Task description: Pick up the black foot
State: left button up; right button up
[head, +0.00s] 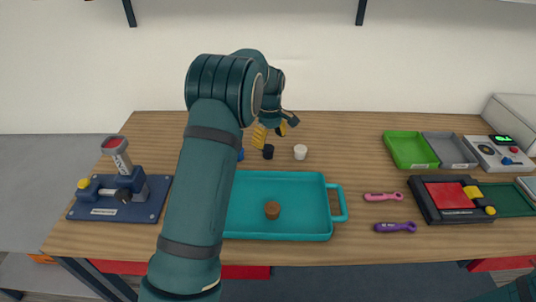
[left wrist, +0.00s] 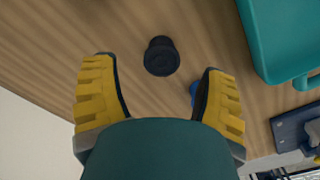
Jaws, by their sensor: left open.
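The black foot (head: 268,152) is a small dark cylinder standing on the wooden table, behind the teal tray. It also shows in the left wrist view (left wrist: 161,56), ahead of and between the fingers, touching neither. My left gripper (head: 270,132) has yellow-padded fingers and is above and slightly behind the foot in the head view. In the left wrist view it (left wrist: 160,98) is open and empty. My right gripper is not in view.
A white foot (head: 300,152) stands right of the black one, and a blue one (head: 240,155) is partly hidden by my left arm. Pink (head: 383,197) and purple (head: 395,227) tools lie to the right.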

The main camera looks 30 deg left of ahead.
aim_at(268, 148)
pick_arm(q)
jog(key=f, duration=0.2)
jog(key=f+b, duration=0.1)
jog(key=f, duration=0.2)
jog(key=shift+a+f, duration=0.2)
jog(key=shift+f, duration=0.1)
jog(key=shift+s, duration=0.1)
jog(key=c, duration=1.3)
jog(key=shift+o, duration=0.2)
